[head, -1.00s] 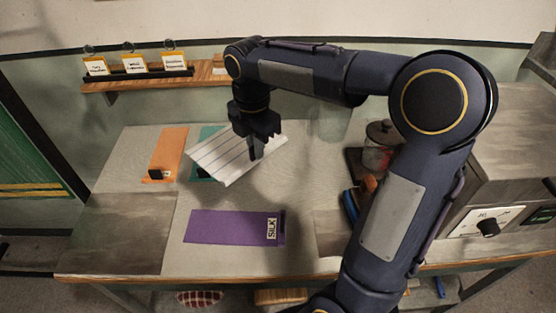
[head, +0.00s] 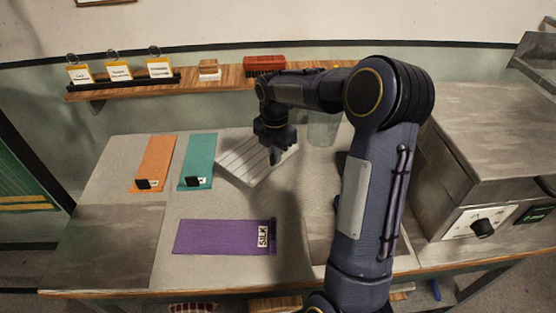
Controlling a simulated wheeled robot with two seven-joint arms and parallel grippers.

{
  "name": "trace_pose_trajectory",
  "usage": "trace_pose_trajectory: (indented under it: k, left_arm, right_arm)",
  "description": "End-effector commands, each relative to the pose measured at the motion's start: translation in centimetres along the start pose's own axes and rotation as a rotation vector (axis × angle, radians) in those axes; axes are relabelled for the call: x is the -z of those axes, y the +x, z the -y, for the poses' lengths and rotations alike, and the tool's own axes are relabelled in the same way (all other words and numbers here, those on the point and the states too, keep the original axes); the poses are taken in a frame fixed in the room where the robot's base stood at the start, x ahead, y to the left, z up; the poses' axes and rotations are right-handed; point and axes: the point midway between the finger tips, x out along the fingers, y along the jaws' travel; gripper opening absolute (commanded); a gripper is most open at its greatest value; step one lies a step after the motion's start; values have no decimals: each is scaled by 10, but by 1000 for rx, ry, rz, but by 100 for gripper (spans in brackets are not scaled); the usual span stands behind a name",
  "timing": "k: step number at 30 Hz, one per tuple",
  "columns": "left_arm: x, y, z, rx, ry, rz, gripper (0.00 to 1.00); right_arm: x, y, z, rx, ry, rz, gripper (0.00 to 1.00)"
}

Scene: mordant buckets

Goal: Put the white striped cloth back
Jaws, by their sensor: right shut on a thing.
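The white striped cloth (head: 245,163) is a flat, pale piece with thin stripes, tilted in the picture, to the right of the teal cloth. My right gripper (head: 275,158) is shut on its right part. I cannot tell whether the cloth touches the table or hangs just above it. My left gripper is not in view.
On the table (head: 110,175) lie an orange cloth (head: 157,158), a teal cloth (head: 200,155) and a purple cloth (head: 215,237) labelled SILK. A shelf (head: 225,83) with cards runs along the wall. A grey box with a dial (head: 485,145) stands at right. My right arm hides part of the table.

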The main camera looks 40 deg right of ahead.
Motion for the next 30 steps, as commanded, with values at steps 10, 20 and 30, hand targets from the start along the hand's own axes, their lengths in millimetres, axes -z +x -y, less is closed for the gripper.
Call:
trace_pose_trajectory:
  k: [10,20,30]
  left_arm:
    - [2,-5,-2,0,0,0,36]
    - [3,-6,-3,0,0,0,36]
    - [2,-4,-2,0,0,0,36]
  right_arm:
    - [-19,33,-3,4,-2,-2,0]
    - [-19,54,-4,-2,0,1,0]
    - [-19,56,-4,-1,0,0,20]
